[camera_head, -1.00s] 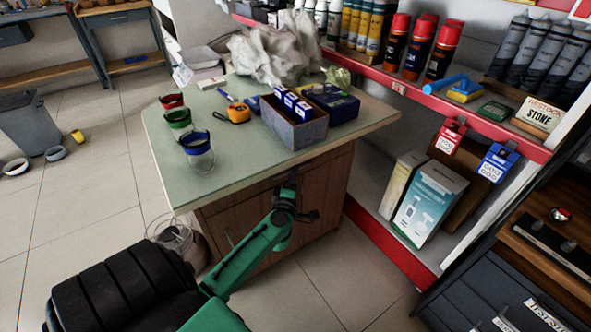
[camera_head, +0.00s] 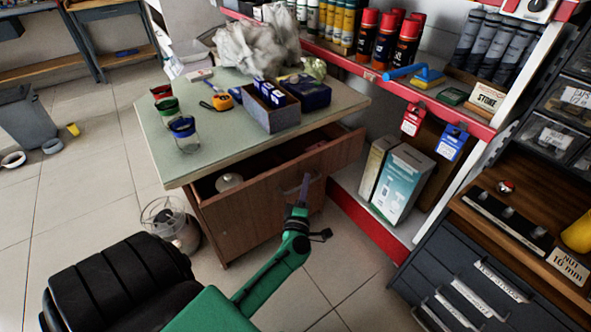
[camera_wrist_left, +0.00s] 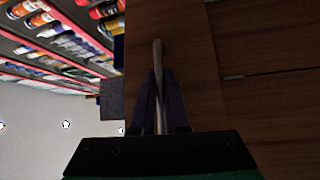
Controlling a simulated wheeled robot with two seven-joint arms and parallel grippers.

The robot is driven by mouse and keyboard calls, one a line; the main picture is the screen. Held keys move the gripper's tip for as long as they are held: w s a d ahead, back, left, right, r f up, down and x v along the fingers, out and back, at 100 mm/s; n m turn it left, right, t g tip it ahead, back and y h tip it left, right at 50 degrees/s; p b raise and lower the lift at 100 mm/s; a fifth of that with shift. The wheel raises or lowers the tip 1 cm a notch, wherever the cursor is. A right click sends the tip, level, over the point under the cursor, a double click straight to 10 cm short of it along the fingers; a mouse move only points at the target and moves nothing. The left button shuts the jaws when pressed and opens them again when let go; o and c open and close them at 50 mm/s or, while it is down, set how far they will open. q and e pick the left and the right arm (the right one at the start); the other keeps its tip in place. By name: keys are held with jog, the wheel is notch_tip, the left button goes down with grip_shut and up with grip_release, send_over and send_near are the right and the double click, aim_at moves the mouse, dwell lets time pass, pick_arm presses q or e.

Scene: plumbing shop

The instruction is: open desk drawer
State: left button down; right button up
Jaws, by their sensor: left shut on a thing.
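The wooden desk (camera_head: 150,160) has a pale green top. Its drawer (camera_head: 240,214) is pulled partly out, with its front standing off from the desk. Inside the open drawer a round, pale lidded thing (camera_head: 229,182) shows at the left, and a reddish thing lies further right. My left gripper (camera_head: 303,190) is at the drawer front and shut on the drawer handle (camera_head: 288,190). In the left wrist view the fingers (camera_wrist_left: 158,95) close around the pale handle bar (camera_wrist_left: 158,55) in front of brown wood. My right gripper is not in view.
Cups (camera_head: 184,135), an orange tape measure (camera_head: 222,101) and an open box (camera_head: 270,112) stand on the desk top. A wire-guarded round thing (camera_head: 170,222) stands on the floor left of the desk. A red-edged shelf (camera_head: 440,104) and dark drawer cabinet (camera_head: 470,290) are at the right.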

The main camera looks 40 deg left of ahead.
pick_arm(q)
jog(key=s+d, duration=0.3)
jog(key=d, duration=0.8)
jog(key=shift+s+p, duration=0.15)
jog(key=shift+p, duration=0.25)
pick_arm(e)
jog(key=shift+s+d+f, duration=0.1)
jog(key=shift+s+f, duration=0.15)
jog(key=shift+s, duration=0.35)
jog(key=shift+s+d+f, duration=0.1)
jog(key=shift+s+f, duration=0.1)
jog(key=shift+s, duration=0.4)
pick_arm(q)
jog(key=c, duration=0.9)
grip_release()
